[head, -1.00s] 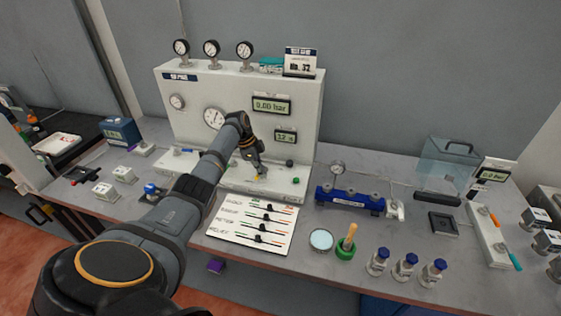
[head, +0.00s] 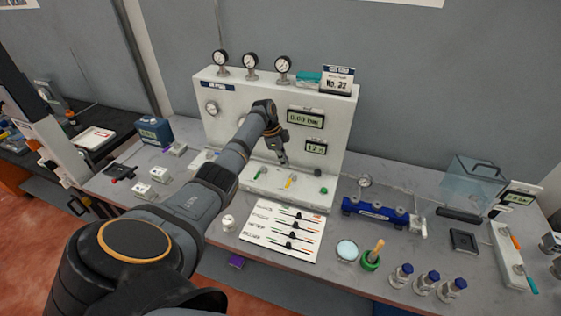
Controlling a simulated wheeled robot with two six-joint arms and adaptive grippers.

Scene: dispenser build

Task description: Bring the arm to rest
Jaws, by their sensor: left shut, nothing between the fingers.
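My left arm (head: 190,205) reaches in from the lower left toward the grey test panel (head: 235,105). My left gripper (head: 284,161) is shut and empty. It hangs in front of the panel's face, above the ledge with the coloured levers. A yellow lever (head: 290,181) shows just below the fingertips, with a gap between them. A green lever (head: 260,174) is to its left and a dark knob (head: 318,172) to its right. My right gripper is not in view.
A chart board (head: 284,231) lies before the panel. To the right are a blue manifold (head: 380,212), a green-based wooden-handled tool (head: 372,258), several blue-capped bottles (head: 427,282) and a clear box (head: 472,180). Small white blocks (head: 160,174) stand at left. Part of the bench is hidden behind my arm.

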